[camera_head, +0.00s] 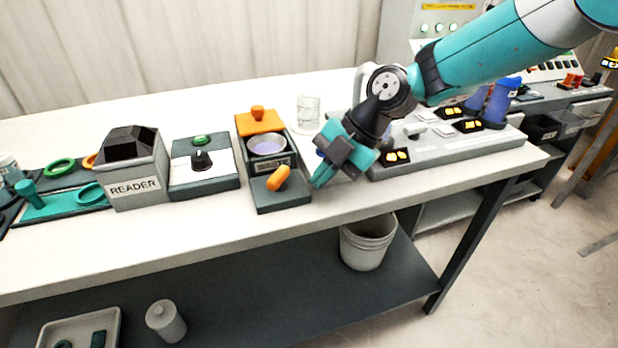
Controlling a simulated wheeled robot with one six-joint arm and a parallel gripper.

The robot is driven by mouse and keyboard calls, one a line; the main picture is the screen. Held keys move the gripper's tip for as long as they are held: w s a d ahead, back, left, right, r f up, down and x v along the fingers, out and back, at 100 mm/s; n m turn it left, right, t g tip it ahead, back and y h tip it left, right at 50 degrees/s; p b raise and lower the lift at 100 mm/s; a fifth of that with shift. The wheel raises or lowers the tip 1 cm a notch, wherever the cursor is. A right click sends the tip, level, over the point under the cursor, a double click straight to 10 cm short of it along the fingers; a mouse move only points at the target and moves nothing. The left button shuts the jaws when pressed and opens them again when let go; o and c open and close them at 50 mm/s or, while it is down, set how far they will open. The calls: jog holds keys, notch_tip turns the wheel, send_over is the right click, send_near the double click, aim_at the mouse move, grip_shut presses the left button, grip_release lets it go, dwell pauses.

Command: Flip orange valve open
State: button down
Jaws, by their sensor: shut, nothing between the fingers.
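The orange valve (278,178) is a short orange lever at the front of a dark tank unit (282,200) on the bench. The lever is tilted, its upper end toward the right. Behind it on the same unit are a round basin (267,146) with pale liquid and an orange block with a knob (259,121). My gripper (318,180) is shut and empty, pointing down just right of the valve. A small gap shows between the fingertips and the lever in this view. Whether the fingertips touch the bench I cannot tell.
Left of the unit stand a box with a black knob (203,167) and a grey READER box (138,180). A clear beaker (307,111) stands behind my gripper. A grey panel (455,148) with switches lies to the right. The bench front strip (210,226) is clear.

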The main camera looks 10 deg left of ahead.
jog(key=v, duration=0.9)
jog(key=shift+r, duration=0.25)
jog(key=shift+w+r, duration=0.1)
